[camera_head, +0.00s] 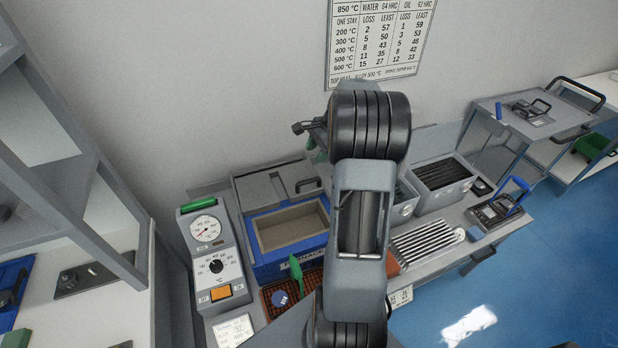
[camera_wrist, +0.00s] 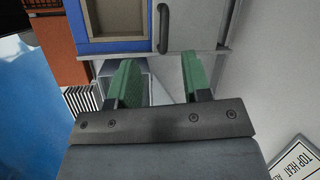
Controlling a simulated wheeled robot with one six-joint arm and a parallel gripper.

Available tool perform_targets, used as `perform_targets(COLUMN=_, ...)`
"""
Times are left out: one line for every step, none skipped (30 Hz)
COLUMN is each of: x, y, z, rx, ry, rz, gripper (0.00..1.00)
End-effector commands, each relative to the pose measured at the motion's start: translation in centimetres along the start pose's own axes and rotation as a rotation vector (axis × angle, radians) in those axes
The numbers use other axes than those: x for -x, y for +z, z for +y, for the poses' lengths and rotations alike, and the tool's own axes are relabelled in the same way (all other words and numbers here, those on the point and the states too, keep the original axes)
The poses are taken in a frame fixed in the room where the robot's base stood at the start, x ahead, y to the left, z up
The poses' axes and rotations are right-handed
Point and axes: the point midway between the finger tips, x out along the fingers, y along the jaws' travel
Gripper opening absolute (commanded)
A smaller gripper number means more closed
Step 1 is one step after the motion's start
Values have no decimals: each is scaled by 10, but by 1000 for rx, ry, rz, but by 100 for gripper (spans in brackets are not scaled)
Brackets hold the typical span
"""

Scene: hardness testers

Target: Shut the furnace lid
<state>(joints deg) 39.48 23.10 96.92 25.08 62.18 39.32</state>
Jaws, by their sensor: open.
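The furnace (camera_head: 262,272) is a blue box on the bench with an uncovered beige chamber (camera_head: 291,227). Its grey lid (camera_head: 262,190) lies back behind the chamber, leaving it open. A dark bar handle (camera_head: 308,184) is on the lid. In the wrist view the handle (camera_wrist: 163,28) stands between the chamber (camera_wrist: 116,17) and the grey lid panel (camera_wrist: 197,22). My gripper (camera_wrist: 160,82) has two green fingers, open with nothing between them. The fingers are apart from the handle, lower in that picture. In the head view my arm hides most of the gripper.
A control box with a dial (camera_head: 207,229) stands left of the furnace. An orange-brown rack (camera_head: 277,296) is in front. Right of my arm are a grey bin of dark bars (camera_head: 442,175) and a tray of metal rods (camera_head: 425,240). A wall chart (camera_head: 380,40) hangs behind.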

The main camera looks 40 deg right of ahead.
Motion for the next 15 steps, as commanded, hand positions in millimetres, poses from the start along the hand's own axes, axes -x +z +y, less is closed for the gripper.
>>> perform_targets(x=-4, y=-16, z=1, rx=-58, ry=-7, rz=-12, gripper=44)
perform_targets(x=-5, y=-22, z=1, rx=-87, ry=-11, rz=-20, gripper=44)
perform_targets(x=-7, y=-30, z=2, rx=-120, ry=-16, rz=-27, gripper=44)
perform_targets(x=-9, y=-35, z=2, rx=-139, ry=-18, rz=-31, gripper=44)
perform_targets(x=-10, y=-39, z=3, rx=-156, ry=-20, rz=-36, gripper=44)
perform_targets(x=-13, y=-43, z=3, rx=-174, ry=-24, rz=-41, gripper=44)
perform_targets(x=-15, y=-45, z=3, rx=-184, ry=-25, rz=-43, gripper=44)
perform_targets(x=-18, y=-46, z=3, rx=-191, ry=-25, rz=-45, gripper=44)
perform_targets(x=-22, y=-47, z=3, rx=-197, ry=-25, rz=-47, gripper=44)
perform_targets(x=-26, y=-48, z=3, rx=-199, ry=-25, rz=-48, gripper=44)
perform_targets(x=-30, y=-48, z=3, rx=-200, ry=-25, rz=-48, gripper=44)
perform_targets(x=-38, y=-47, z=3, rx=-201, ry=-24, rz=-49, gripper=44)
perform_targets(x=-43, y=-46, z=3, rx=-201, ry=-24, rz=-49, gripper=44)
perform_targets(x=-48, y=-46, z=3, rx=-199, ry=-24, rz=-49, gripper=44)
perform_targets(x=-57, y=-46, z=3, rx=-199, ry=-23, rz=-48, gripper=44)
